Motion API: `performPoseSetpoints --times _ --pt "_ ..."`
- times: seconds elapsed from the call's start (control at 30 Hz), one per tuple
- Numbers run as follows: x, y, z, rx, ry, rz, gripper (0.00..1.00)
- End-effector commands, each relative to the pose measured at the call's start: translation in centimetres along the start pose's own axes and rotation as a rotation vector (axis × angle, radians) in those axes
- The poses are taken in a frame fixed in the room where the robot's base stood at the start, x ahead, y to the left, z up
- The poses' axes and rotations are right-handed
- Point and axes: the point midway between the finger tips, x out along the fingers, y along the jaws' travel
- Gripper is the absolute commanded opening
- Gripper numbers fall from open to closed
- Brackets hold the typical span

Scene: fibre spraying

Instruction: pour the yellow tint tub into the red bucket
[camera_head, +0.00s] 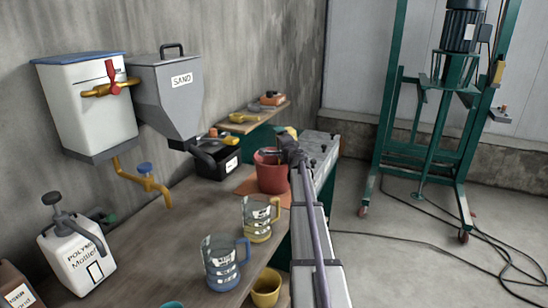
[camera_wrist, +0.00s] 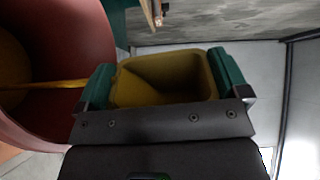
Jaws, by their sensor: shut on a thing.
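The red bucket (camera_head: 270,178) stands on an orange mat near the far right end of the wooden bench. In the wrist view its wall (camera_wrist: 85,25) fills the left side, with yellow inside. My gripper (camera_head: 290,148) is above the bucket's right side. In the wrist view my gripper (camera_wrist: 168,82) is shut on the yellow tint tub (camera_wrist: 165,78), one green pad on each side. The tub is tipped; its small yellow top shows in the head view (camera_head: 291,132). A thin yellow streak (camera_wrist: 45,85) runs from the tub's side into the bucket, like pouring tint.
Two clear jugs, yellow-trimmed (camera_head: 257,220) and blue-trimmed (camera_head: 222,262), stand on the bench (camera_head: 165,230). A black box (camera_head: 217,158) is behind the bucket. A sand hopper (camera_head: 170,95) and white tank (camera_head: 90,105) hang on the wall. A green stand (camera_head: 430,120) is right.

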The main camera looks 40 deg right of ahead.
Motion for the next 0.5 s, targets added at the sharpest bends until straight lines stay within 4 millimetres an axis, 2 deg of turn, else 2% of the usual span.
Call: performPoseSetpoints --times 0.5 --pt "0.01 -0.34 0.23 -0.056 0.000 0.000 0.67"
